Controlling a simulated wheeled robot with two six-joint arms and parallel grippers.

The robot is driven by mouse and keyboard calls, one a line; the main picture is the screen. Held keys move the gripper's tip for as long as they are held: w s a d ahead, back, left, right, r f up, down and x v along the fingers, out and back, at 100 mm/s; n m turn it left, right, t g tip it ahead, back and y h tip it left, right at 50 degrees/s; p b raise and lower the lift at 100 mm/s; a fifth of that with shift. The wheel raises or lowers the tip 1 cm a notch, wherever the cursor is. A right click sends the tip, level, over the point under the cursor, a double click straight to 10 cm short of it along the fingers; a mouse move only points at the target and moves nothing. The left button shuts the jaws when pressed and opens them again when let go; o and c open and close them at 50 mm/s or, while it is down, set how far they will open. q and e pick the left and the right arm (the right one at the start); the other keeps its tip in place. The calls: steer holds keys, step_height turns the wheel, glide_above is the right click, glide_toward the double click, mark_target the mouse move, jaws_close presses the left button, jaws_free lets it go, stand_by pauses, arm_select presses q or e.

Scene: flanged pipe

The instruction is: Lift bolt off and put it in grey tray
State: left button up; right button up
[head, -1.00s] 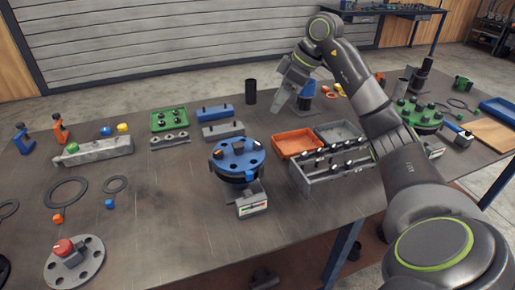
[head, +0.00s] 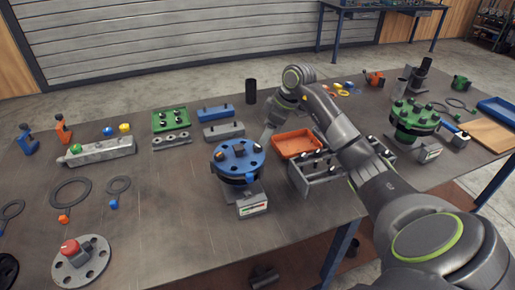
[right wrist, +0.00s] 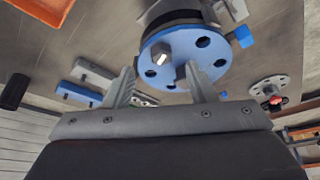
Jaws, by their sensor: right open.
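The blue flange (head: 238,160) stands on its pipe near the middle of the table, with several dark bolts in its top. It also shows in the right wrist view (right wrist: 205,68), with open holes and a shiny hex-headed bolt (right wrist: 160,57). A darker bolt (right wrist: 181,72) is close beside it. My right gripper (right wrist: 162,80) is open and empty, its two fingers on either side of the flange's near edge. In the head view it is just behind and right of the flange, partly hidden by my wrist. My left gripper is not in view.
An orange tray (head: 297,144) and a grey bolt rack (head: 318,178) stand right of the flange. Grey and blue blocks (head: 214,113) and a green tray (head: 170,119) are behind it. A green flange (head: 413,116) stands at the right. The table left of the flange has free room.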

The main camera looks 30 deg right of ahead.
mark_target(258, 145)
steer(key=x, duration=0.1)
steer(key=p+x, duration=0.1)
steer(key=x, duration=0.2)
steer(key=shift+w+a+p, duration=0.2)
steer(key=shift+a+p, duration=0.1)
steer(key=shift+p, duration=0.05)
steer(key=shift+f, duration=0.3)
jaws_close()
